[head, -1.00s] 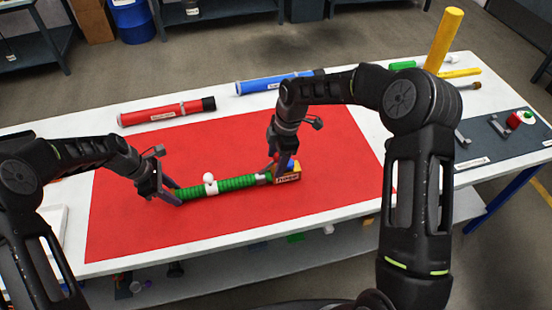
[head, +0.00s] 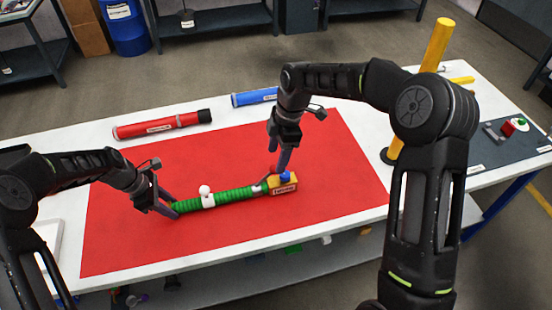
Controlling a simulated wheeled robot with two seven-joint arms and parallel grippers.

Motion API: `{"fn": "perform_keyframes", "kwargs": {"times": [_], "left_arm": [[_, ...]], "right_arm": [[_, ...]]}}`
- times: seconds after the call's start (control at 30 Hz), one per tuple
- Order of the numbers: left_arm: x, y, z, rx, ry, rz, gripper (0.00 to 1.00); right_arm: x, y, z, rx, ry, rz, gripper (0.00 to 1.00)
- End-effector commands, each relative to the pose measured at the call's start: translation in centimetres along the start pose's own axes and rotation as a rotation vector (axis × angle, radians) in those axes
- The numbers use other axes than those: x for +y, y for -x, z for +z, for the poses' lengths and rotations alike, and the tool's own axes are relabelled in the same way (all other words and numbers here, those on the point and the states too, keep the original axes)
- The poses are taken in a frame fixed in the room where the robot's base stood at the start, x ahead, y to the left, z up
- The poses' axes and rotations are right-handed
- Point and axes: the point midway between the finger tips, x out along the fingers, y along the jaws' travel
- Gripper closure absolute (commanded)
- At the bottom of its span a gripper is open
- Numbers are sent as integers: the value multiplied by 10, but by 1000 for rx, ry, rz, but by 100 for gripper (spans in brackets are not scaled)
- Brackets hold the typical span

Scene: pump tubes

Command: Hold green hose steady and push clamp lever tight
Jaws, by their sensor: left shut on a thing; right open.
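The green ribbed hose (head: 233,196) lies on the red mat, with a white fitting (head: 207,198) partway along it. My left gripper (head: 170,208) is shut on the hose's left end. The hose's right end meets a yellow pump block (head: 283,184) with a label and a blue knob (head: 285,176) on top. A small grey clamp (head: 260,187) sits around the hose by the block; its lever is too small to make out clearly. My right gripper (head: 277,170) is open, just above and beside the clamp and block. I cannot tell whether it touches them.
The red mat (head: 330,150) is otherwise bare. A red tube (head: 160,126) and a blue tube (head: 255,97) lie behind it. A tall yellow post (head: 433,48) stands at right, by a dark panel (head: 500,150) with small parts.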

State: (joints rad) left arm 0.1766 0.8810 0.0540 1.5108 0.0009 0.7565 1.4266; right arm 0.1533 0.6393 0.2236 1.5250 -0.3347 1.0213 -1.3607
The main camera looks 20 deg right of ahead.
Motion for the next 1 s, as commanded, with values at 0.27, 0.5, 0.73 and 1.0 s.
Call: {"fn": "perform_keyframes", "kwargs": {"times": [0.27, 0.5, 0.73, 1.0], "left_arm": [[-2, -1, 0, -1, 1, -5, 59], [-1, 0, 0, 0, 1, -2, 39], [0, 0, 0, 0, 0, -1, 38], [1, 17, 0, 1, 1, 2, 38]], "right_arm": [[0, 0, 0, 0, 0, 0, 38], [0, 0, 0, 0, 0, 0, 38], [0, 0, 0, 0, 0, 0, 38], [0, 0, 0, 0, 0, 0, 38]]}}
